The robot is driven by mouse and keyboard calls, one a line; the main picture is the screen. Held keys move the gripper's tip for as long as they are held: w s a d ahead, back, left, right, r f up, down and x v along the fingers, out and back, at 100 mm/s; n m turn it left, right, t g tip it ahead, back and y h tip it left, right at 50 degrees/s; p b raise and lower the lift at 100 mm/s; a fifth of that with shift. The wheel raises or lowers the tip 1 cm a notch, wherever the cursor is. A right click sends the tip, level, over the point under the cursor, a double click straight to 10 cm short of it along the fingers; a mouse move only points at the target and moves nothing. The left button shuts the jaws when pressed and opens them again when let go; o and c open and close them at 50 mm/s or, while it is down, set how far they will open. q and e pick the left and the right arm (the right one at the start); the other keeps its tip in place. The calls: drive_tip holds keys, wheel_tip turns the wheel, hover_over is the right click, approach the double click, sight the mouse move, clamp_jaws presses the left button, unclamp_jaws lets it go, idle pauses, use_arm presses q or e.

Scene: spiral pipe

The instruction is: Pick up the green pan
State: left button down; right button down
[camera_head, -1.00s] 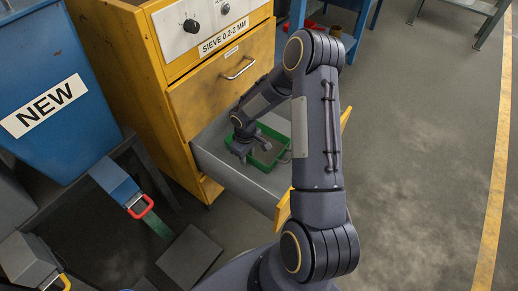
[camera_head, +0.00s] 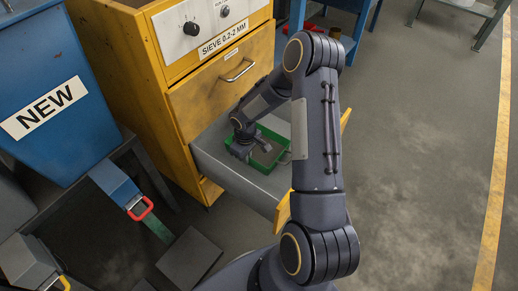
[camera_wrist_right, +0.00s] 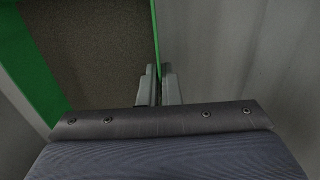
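The green pan (camera_head: 258,166) sits inside the open drawer below the yellow cabinet front. In the right wrist view its green wall (camera_wrist_right: 38,70) shows, with a grey-brown grainy surface inside. My right gripper (camera_head: 243,151) is down at the pan in the drawer, and my arm comes in above it. In the right wrist view the fingers (camera_wrist_right: 159,86) are close together, one on each side of the pan's thin green rim, and look shut on it. The fingertips' lower ends are hidden. My left gripper is not in view.
The grey drawer (camera_head: 233,178) has side walls close around the pan. The yellow cabinet (camera_head: 125,75) rises behind it, with a closed drawer above. A blue bin marked NEW (camera_head: 50,60) stands at left. Open floor (camera_head: 420,170) lies to the right.

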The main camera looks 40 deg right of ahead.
idle(0.9)
